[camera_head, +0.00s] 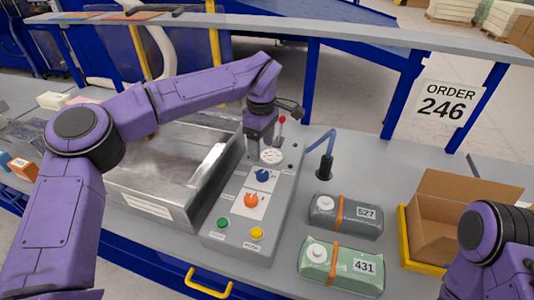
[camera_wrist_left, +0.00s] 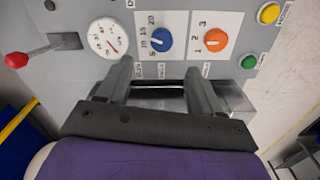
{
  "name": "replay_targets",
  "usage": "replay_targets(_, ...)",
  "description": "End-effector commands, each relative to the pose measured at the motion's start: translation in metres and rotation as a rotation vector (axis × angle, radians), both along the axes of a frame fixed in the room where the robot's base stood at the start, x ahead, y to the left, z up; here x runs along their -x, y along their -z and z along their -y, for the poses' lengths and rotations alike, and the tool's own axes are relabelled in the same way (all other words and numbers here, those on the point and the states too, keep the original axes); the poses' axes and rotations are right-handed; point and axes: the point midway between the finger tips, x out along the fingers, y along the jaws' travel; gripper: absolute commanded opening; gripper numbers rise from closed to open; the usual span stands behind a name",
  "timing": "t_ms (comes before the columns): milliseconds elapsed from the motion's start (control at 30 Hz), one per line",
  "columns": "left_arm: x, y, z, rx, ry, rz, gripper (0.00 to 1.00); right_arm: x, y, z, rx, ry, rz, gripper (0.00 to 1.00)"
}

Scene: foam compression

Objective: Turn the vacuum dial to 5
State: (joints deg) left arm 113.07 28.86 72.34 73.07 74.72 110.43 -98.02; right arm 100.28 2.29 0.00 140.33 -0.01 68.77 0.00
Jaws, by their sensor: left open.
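The control box (camera_head: 226,200) stands mid-table with a blue dial (camera_head: 262,175) and an orange dial (camera_head: 251,200) on its top. In the left wrist view the blue dial (camera_wrist_left: 162,40) has a scale reading 5, 10, 15 and 20, and the orange dial (camera_wrist_left: 215,40) has 1, 2 and 3. The blue dial's exact setting is too small to tell. My left gripper (camera_head: 262,140) is over the far part of the box; its two fingers, apart and empty (camera_wrist_left: 160,75), point toward the blue dial without gripping it. My right gripper is out of view.
A round gauge (camera_head: 271,156) and a red-tipped lever (camera_wrist_left: 17,58) are near the dials. Green (camera_head: 222,223) and yellow (camera_head: 256,233) buttons are at the near end. A metal chamber (camera_head: 150,170) is left; packs (camera_head: 345,215) and (camera_head: 340,268) and an open carton (camera_head: 450,215) are right.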

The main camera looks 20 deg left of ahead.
Motion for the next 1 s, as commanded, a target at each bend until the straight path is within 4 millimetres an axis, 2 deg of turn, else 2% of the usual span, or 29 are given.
replay_targets(67, 0.001, -0.002, -0.001, 0.010, -0.002, -0.001, 0.66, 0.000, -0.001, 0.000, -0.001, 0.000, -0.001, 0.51)
replay_targets(167, 0.003, 0.006, -0.004, 0.012, -0.004, -0.002, 0.66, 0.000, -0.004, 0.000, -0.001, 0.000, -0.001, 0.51)
replay_targets(433, 0.004, 0.065, -0.008, 0.011, -0.013, -0.007, 0.66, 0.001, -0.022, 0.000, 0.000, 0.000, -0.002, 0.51)
replay_targets(600, 0.003, 0.093, -0.007, 0.010, -0.011, -0.003, 0.66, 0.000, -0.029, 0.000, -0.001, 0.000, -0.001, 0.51)
replay_targets(733, 0.002, 0.101, -0.006, 0.011, -0.009, -0.001, 0.66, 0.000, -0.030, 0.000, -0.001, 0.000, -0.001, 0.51)
replay_targets(933, 0.002, 0.102, -0.005, 0.010, -0.008, 0.001, 0.66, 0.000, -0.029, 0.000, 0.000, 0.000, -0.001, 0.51)
replay_targets(967, 0.002, 0.102, -0.005, 0.010, -0.008, 0.001, 0.62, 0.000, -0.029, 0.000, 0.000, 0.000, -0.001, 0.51)
replay_targets(1000, 0.002, 0.102, -0.005, 0.010, -0.008, 0.000, 0.49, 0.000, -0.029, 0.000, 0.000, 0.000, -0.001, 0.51)
